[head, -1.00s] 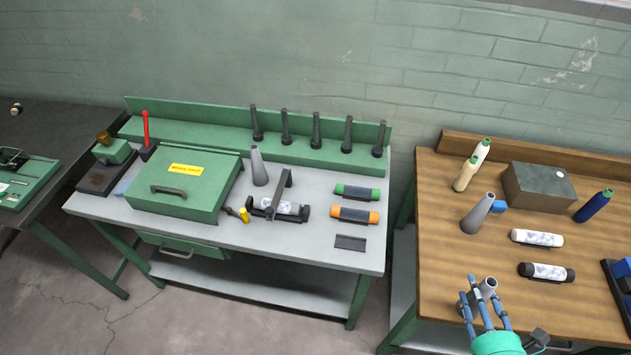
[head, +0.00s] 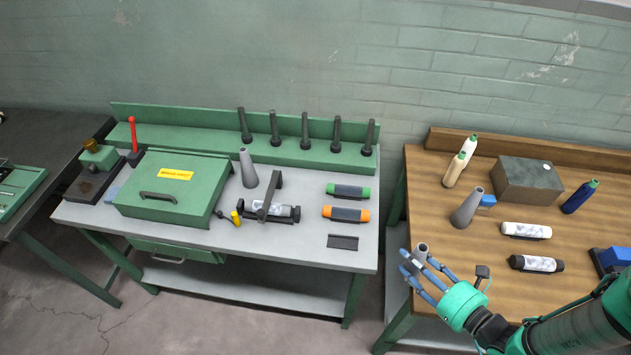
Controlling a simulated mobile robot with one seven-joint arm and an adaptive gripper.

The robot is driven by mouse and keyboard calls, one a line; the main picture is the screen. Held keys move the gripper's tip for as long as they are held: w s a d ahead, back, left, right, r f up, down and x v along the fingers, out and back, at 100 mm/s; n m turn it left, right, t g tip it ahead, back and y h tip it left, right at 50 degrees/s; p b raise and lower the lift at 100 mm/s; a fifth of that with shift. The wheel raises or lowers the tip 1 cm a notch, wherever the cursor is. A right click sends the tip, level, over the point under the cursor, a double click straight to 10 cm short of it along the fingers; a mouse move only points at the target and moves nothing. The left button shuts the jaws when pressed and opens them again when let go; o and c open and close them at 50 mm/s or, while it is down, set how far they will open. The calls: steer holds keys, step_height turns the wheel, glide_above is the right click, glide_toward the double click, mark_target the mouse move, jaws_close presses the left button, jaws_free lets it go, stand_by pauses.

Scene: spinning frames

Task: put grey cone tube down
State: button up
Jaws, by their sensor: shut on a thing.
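My gripper (head: 421,266) has blue fingers and a teal body. It is shut on a grey cone tube (head: 422,250), of which only the top end shows between the fingers. It is over the left edge of the wooden table (head: 480,280), near the front; the height above the table is hard to tell. Another grey cone tube (head: 467,208) stands tilted-looking on the wooden table, behind my gripper. A third grey cone tube (head: 249,170) stands on the green workbench (head: 300,250).
The wooden table also holds a grey box (head: 527,180), a blue bottle (head: 579,197), white bottles and two lying tubes (head: 526,230). The green bench carries a green case (head: 172,188), a black stand (head: 270,205), and green and orange tubes.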

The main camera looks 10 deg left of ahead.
steer(key=s+a+f+n+g+y, duration=0.1)
steer(key=a+n+g+y, duration=0.4)
steer(key=a, duration=1.3)
steer(key=shift+s+a+f+n+g, duration=0.45)
steer(key=shift+n+g, duration=0.85)
steer(key=shift+g, duration=0.7)
steer(key=shift+s+d+r, duration=0.1)
steer(key=shift+d, duration=0.05)
steer(key=w+a+b, duration=0.1)
steer(key=w+a, duration=0.3)
steer(key=w, duration=0.3)
steer(key=w+a+f+b, duration=0.1)
steer(key=w+a, duration=0.2)
steer(key=w, duration=0.4)
steer(key=shift+a+f, duration=0.25)
steer(key=shift+a, duration=0.15)
steer(key=shift+f+b, duration=0.45)
steer(key=shift+f, duration=1.3)
steer(key=shift+f, duration=0.15)
